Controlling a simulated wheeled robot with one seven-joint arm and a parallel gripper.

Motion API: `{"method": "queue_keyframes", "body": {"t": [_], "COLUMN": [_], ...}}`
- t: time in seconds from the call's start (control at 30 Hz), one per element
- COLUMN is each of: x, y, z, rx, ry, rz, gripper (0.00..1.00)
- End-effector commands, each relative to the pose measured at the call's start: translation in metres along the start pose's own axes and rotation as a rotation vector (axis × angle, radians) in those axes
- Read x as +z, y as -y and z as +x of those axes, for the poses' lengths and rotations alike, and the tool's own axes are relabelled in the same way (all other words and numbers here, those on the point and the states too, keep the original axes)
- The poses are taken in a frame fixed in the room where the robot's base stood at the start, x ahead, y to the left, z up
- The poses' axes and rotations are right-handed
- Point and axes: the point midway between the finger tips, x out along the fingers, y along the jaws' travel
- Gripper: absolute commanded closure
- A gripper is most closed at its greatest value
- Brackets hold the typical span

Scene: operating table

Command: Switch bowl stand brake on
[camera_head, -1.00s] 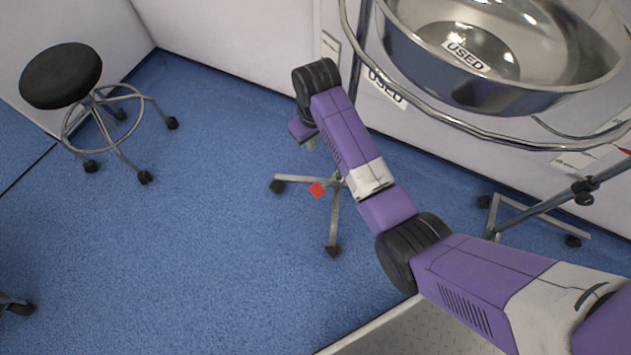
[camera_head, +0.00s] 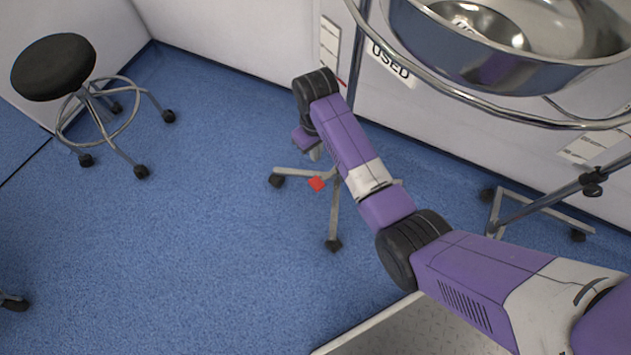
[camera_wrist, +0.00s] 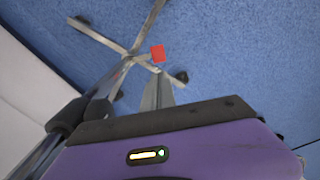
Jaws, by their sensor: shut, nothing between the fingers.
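The bowl stand has a metal legged base on castors (camera_head: 334,222), low on the blue floor, partly hidden by my arm. A small red square pedal, the brake (camera_head: 317,183), sits at this base. The red brake (camera_wrist: 157,53) also shows in the wrist view, just beyond my fingertips. The shiny steel bowl (camera_head: 480,58) is at the upper right in its ring. My gripper (camera_head: 315,152) points down above the base, mostly hidden behind my wrist. In the wrist view my grey fingers (camera_wrist: 158,91) are together and empty. I cannot tell whether they touch the pedal.
A black round stool (camera_head: 54,66) on castors stands at the left. Another metal stand base (camera_head: 540,212) with a pole is at the right by the wall. A white wall with a "USED" label (camera_head: 391,64) is behind. The blue floor (camera_head: 190,250) at left is open.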

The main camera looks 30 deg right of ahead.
Motion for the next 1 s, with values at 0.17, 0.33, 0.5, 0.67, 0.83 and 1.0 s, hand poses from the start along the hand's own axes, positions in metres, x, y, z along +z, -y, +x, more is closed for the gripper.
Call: {"method": "queue_keyframes", "body": {"t": [0.17, 0.33, 0.5, 0.67, 0.83, 1.0], "x": [0.000, 0.000, 0.000, 0.000, 0.000, 0.000], "y": [0.000, 0.000, 0.000, 0.000, 0.000, 0.000], "z": [0.042, 0.075, 0.109, 0.141, 0.166, 0.179], "rx": [0.000, 0.000, 0.000, 0.000, 0.000, 0.000], "ry": [0.002, 0.002, 0.001, 0.002, 0.000, 0.000], "rz": [0.000, 0.000, 0.000, 0.000, 0.000, -0.001], "gripper": [1.00, 1.00, 1.00, 1.00, 1.00, 1.00]}}
